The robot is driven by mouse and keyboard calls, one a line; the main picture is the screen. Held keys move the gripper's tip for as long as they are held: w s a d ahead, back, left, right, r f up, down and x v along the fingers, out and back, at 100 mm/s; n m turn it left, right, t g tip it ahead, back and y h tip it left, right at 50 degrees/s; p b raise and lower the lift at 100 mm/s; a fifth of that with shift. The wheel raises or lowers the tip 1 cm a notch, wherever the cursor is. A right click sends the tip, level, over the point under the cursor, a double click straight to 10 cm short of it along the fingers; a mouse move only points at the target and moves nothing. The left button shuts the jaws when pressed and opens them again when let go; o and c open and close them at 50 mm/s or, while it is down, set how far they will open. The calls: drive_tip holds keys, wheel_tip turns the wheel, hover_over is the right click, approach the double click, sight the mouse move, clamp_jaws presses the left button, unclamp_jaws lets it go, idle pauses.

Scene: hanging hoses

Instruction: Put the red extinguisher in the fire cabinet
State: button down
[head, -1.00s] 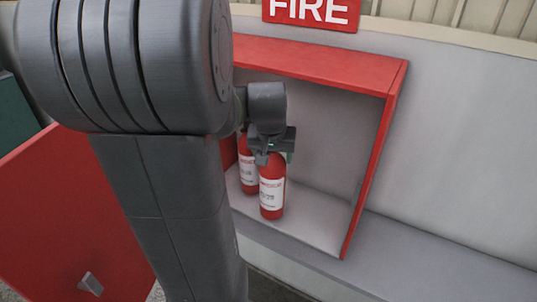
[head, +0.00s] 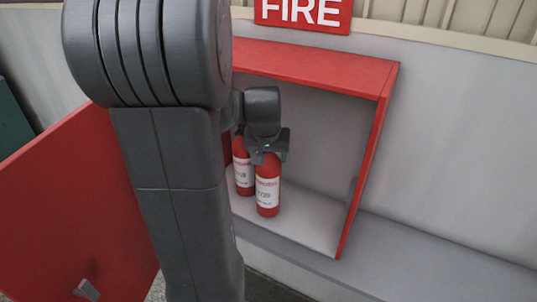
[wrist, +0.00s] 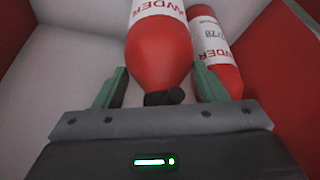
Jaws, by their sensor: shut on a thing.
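The red fire cabinet (head: 366,165) stands open against the wall under a FIRE sign (head: 303,12). Its red door (head: 75,205) hangs open at the left. A red extinguisher (head: 268,193) with a white label is upright inside, at or very near the cabinet floor; contact is hard to tell. My gripper (head: 267,153) is shut on its top. In the wrist view, this extinguisher (wrist: 162,55) lies between my green fingers (wrist: 160,85). A second red extinguisher (head: 243,170) stands close behind it to the left; it also shows at the right in the wrist view (wrist: 217,60).
My arm covers the cabinet's left side and part of the door. The cabinet floor (head: 312,222) is free to the right of the extinguishers. A grey ledge (head: 430,255) runs along the wall to the right.

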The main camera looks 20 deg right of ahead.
drive_tip(key=shift+c, duration=1.4)
unclamp_jaws()
drive_tip(key=shift+r, duration=0.25)
drive_tip(key=s+a+b, duration=0.2)
drive_tip(key=s+a, duration=0.3)
drive_tip(key=s, duration=0.6)
drive_tip(key=shift+a+r, duration=0.4)
drive_tip(key=shift+s, duration=0.1)
